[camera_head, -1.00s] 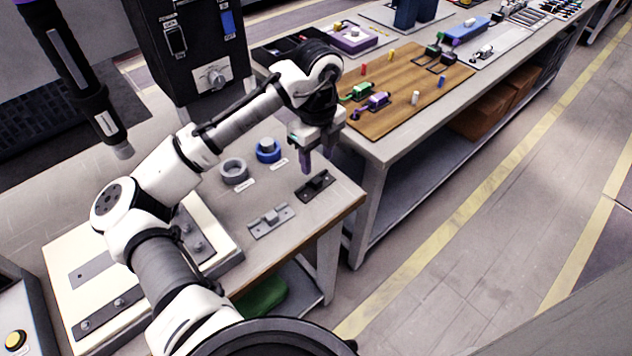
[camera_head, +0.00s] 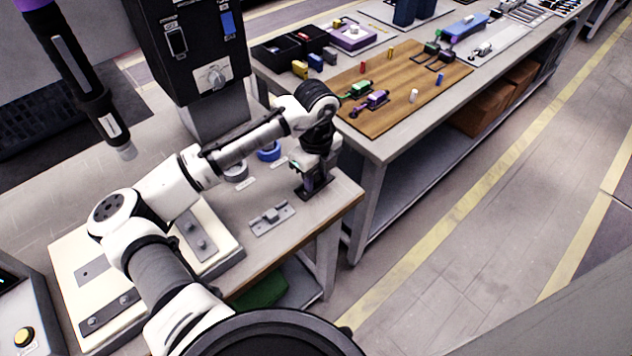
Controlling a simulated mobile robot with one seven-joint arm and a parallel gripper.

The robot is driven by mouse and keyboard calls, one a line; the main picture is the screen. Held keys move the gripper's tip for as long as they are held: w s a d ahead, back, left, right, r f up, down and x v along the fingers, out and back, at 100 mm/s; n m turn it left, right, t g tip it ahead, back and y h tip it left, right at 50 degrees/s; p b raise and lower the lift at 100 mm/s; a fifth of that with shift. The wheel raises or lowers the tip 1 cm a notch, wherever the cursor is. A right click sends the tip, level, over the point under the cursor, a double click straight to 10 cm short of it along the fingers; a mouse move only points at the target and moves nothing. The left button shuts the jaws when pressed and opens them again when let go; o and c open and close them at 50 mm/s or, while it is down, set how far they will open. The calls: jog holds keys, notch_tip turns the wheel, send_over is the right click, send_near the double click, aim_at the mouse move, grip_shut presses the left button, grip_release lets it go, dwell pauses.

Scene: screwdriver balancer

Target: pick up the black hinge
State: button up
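The black hinge (camera_head: 318,190) lies flat on the right part of the near table, close to its right edge. My gripper (camera_head: 309,183) points down right at the hinge, with its fingertips at the hinge's middle. The fingers and the wrist hide part of the hinge. I cannot tell whether the fingers are open or shut on it. A grey hinge (camera_head: 271,219) lies on the table just left of and nearer than the black one.
A grey ring (camera_head: 236,172) and a blue ring (camera_head: 269,151) stand behind, partly hidden by my arm. A cream board (camera_head: 62,272) with grey plates lies at the left. A black screwdriver (camera_head: 88,97) hangs at upper left. A second table with a wooden board (camera_head: 395,108) stands beyond.

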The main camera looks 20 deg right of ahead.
grip_shut()
jog(key=shift+r, duration=0.15)
